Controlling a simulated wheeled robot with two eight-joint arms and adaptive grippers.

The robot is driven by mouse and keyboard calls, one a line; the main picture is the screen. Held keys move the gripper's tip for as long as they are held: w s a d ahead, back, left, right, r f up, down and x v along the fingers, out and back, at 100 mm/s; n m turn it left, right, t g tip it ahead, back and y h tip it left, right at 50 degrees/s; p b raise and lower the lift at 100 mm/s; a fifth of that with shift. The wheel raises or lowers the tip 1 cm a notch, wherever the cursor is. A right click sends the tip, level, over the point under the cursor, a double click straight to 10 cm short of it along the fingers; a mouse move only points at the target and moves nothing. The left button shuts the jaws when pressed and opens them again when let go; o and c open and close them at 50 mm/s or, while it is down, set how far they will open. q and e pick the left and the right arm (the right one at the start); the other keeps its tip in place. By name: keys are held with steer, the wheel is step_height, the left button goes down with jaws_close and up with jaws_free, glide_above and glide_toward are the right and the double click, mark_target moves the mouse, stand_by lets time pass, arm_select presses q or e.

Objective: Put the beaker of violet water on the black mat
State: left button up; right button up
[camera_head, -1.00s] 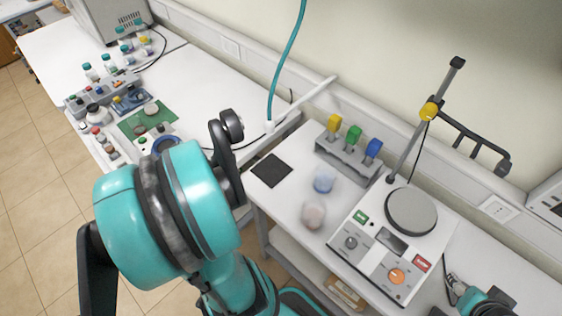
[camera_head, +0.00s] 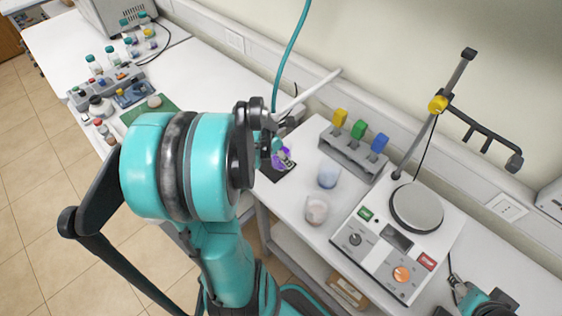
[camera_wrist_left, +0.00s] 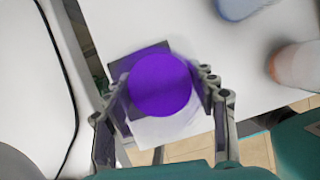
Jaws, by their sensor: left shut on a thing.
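The beaker of violet water (camera_head: 287,162) is in my left gripper (camera_head: 274,154), by the corner of the right-hand table. In the left wrist view the round violet water (camera_wrist_left: 160,84) sits between the two fingers of the left gripper (camera_wrist_left: 164,94), which are shut on the beaker. The black mat (camera_head: 274,174) lies below it on the white table; its dark edge (camera_wrist_left: 125,66) shows beside the beaker in the wrist view. The beaker covers much of the mat. I cannot tell whether it touches it. My right gripper (camera_head: 459,288) is at the lower right, small and unclear.
Two other beakers, one bluish (camera_head: 328,176) and one pinkish (camera_head: 317,211), stand to the right of the mat. Behind them is a grey rack (camera_head: 347,155) with coloured plugs. A hotplate stirrer (camera_head: 390,248) with a stand is further right. The table edge is close to the mat.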

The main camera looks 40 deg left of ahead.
mark_target(281, 162)
arm_select(q)
steer(key=shift+w+f+b, duration=0.1)
steer(key=shift+f+b, duration=0.65)
steer(key=shift+f, duration=1.05)
steer(key=shift+f, duration=0.2)
steer(key=o, duration=1.4)
steer(key=shift+c, duration=0.2)
steer(key=shift+r, duration=0.1)
